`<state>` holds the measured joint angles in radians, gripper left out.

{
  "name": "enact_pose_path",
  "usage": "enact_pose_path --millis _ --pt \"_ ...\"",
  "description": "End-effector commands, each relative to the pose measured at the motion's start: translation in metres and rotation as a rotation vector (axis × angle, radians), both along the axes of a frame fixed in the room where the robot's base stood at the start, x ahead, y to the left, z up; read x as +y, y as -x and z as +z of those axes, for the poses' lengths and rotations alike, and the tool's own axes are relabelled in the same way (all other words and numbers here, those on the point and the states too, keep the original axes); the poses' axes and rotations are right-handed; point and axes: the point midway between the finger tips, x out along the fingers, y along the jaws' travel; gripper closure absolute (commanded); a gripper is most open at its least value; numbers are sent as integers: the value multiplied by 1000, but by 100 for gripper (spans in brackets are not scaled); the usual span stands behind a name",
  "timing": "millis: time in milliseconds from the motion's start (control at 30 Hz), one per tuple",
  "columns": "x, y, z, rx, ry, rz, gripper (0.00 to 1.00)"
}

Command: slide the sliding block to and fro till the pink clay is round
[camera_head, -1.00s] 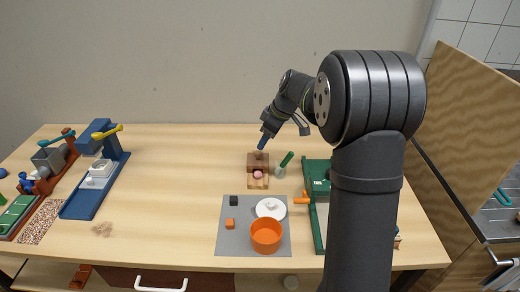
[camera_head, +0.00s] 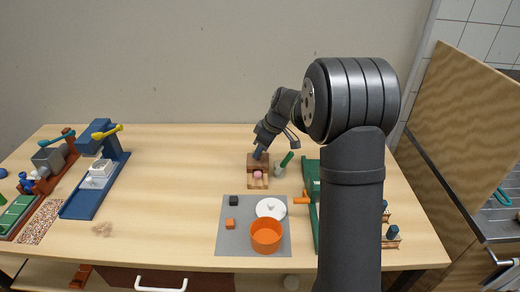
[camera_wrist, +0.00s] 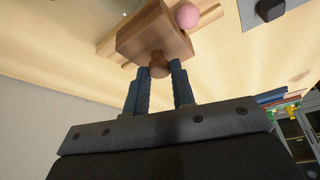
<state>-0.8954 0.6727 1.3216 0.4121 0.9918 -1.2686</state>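The wooden sliding block (camera_wrist: 155,38) sits on its light wooden base (camera_head: 258,184). It is brown with a round knob (camera_wrist: 158,66) on top. The pink clay (camera_head: 257,175) is a small ball beside the block on the base; it also shows in the wrist view (camera_wrist: 187,15). It looks roundish, and its far side is hidden. My gripper (camera_head: 258,155) reaches down to the block from above. In the wrist view its two fingertips stand on either side of the knob, very near it. I cannot tell whether they press on it.
A green-handled tool (camera_head: 285,163) stands close to the right of the block. A grey mat (camera_head: 230,246) in front holds an orange pot (camera_head: 266,236), a white lid (camera_head: 270,208) and small cubes. A green frame (camera_head: 312,183) stands to the right.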

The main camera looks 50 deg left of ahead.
Motion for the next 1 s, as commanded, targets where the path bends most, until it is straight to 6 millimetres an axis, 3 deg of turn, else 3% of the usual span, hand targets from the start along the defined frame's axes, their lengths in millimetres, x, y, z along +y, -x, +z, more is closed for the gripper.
enact_pose_path --millis 167,533,933,967,1000 --pt "3 -3 0 0 0 0 100" --pt "37 -37 0 -1 -3 -1 100" --pt "42 -42 2 -6 -7 -2 100" --pt "42 -42 2 -6 -7 -2 71" --pt "42 -42 2 -7 -7 -3 64"
